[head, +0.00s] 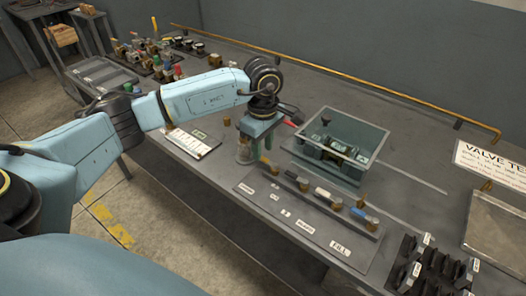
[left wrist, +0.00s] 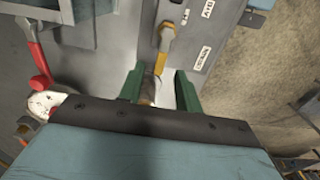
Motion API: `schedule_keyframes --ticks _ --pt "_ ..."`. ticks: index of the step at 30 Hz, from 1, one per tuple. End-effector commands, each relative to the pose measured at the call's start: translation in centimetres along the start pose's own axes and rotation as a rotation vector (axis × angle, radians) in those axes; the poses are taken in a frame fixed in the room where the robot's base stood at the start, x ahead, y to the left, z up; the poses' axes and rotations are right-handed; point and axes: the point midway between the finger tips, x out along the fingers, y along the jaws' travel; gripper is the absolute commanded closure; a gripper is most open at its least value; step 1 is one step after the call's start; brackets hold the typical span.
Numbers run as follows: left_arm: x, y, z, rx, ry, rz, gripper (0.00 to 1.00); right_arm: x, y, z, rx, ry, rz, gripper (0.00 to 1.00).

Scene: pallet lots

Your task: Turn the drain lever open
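The valve panel (head: 270,207) lies on the bench with a row of short levers and label plates; one plate reads FILL, and I cannot surely read which one says drain. A yellow lever (left wrist: 166,40) is at the panel's near-gripper end in the left wrist view, beside a small label (left wrist: 200,57). My left gripper (left wrist: 160,88) is open, its green fingers on either side of a brownish piece at the end of the yellow lever; I cannot tell if they touch it. In the head view my left gripper (head: 256,148) is over the panel's far left end. My right gripper is not in view.
A grey-green bin (head: 340,143) with dark parts stands behind the panel. A red lever (left wrist: 38,66) and a round gauge (left wrist: 46,102) are left in the wrist view. Black holders (head: 437,265) stand at the right, and a white sheet (head: 192,142) lies left of the gripper.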

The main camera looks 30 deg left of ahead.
Motion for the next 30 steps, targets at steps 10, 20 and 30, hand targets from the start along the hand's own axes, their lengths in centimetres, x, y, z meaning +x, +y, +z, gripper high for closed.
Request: schedule_keyframes --ticks 10,20,30 --pt "2.0 0.0 0.1 0.0 -0.001 0.0 0.66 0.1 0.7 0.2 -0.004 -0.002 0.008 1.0" --pt "2.0 0.0 0.1 0.0 -0.001 0.0 0.87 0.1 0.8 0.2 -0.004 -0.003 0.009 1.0" --pt "2.0 0.0 0.1 -0.005 -0.001 0.001 1.0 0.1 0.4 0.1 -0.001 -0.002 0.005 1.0"
